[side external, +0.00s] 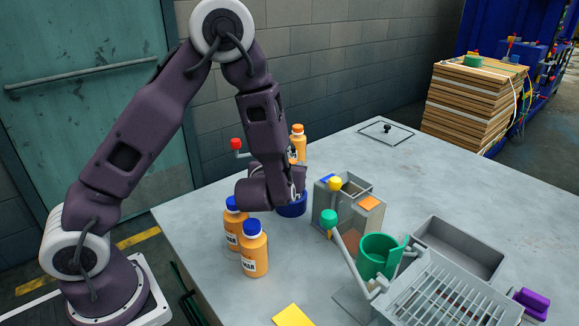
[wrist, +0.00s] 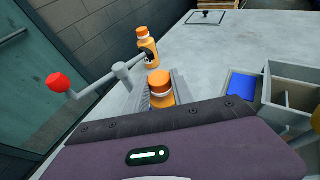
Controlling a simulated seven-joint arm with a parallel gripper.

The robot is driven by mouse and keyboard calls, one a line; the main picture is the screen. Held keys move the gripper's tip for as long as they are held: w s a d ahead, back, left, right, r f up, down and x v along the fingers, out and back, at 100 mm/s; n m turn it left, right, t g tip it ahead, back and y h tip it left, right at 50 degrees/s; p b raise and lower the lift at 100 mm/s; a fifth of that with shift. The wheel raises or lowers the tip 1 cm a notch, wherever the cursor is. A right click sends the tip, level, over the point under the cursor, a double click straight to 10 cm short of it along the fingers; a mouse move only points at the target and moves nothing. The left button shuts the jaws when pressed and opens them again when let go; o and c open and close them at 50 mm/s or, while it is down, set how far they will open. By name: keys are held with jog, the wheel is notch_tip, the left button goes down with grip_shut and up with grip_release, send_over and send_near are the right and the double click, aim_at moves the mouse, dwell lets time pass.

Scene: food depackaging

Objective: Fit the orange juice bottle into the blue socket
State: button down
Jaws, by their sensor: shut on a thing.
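My gripper (wrist: 161,92) is shut on an orange juice bottle (wrist: 160,90); its orange cap and shoulder show between the fingers in the wrist view. In the side view my gripper hides this bottle. The blue socket (side external: 292,209) is a round dark-blue cup on the table, directly below my gripper in the side view.
Another orange-capped bottle (side external: 298,142) stands behind, by a grey lever with a red knob (side external: 236,144). Two blue-capped bottles (side external: 254,248) stand at the front left. A grey divided box (side external: 322,207), green cup (side external: 377,257) and rack (side external: 440,290) occupy the right. The back table is mostly clear.

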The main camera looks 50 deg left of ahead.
jog(key=shift+f, duration=0.1)
jog(key=c, duration=1.1)
grip_release()
